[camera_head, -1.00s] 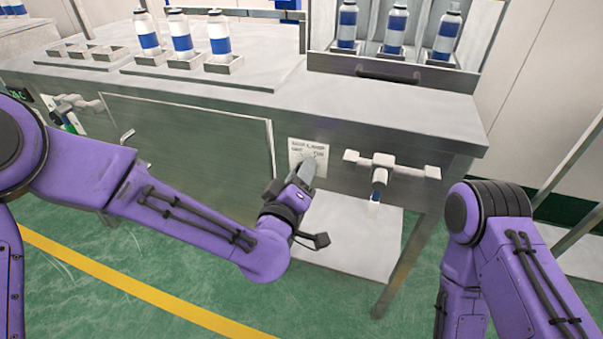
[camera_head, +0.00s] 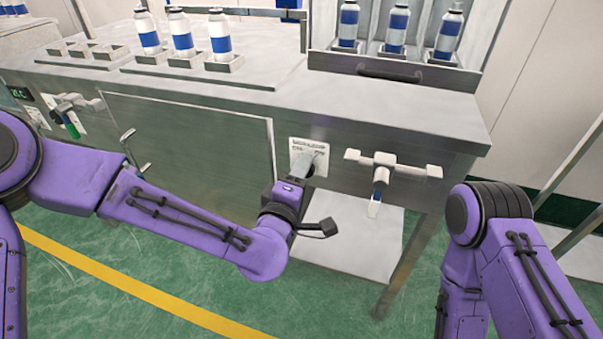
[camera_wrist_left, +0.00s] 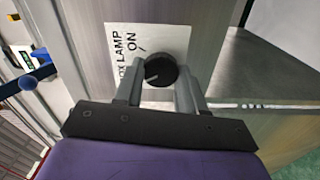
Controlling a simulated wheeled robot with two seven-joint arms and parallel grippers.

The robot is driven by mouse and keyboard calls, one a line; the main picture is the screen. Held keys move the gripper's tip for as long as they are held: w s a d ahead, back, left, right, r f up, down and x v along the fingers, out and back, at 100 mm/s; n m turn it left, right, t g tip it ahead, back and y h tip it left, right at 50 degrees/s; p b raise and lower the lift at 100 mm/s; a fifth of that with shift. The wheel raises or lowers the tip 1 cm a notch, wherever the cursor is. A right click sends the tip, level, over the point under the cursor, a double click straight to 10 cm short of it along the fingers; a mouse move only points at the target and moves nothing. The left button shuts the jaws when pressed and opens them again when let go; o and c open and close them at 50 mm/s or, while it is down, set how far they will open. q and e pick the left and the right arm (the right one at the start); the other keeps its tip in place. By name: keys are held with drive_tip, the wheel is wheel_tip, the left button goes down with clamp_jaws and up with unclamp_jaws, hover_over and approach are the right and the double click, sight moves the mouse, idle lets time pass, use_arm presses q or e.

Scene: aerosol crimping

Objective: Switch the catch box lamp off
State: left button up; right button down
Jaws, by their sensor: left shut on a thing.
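The catch box lamp switch is a round black knob (camera_wrist_left: 161,70) with a pale pointer line, in front of a white label (camera_wrist_left: 128,42) that reads "LAMP" and "ON". The label (camera_head: 310,150) also shows on the bench front in the head view, where my gripper hides the knob. My left gripper (camera_wrist_left: 160,88) has its two fingers on either side of the knob and is shut on it. It also shows at the label in the head view (camera_head: 306,164). My right arm (camera_head: 505,240) is at the right; its gripper is out of view.
A grey tap-like fitting (camera_head: 392,166) sticks out of the bench front to the right of the label. A panel door (camera_head: 195,145) with a handle is to the left. Several blue-and-white cans stand on the bench top (camera_head: 330,100). Green floor lies in front.

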use_arm(q)
drive_tip(key=shift+f, duration=0.1)
drive_tip(key=o, duration=1.1)
drive_tip(key=shift+c, duration=0.2)
drive_tip(key=p+v, duration=0.4)
drive_tip(key=v, duration=0.6)
drive_tip(key=shift+s, duration=0.3)
drive_tip(key=shift+a, duration=0.1)
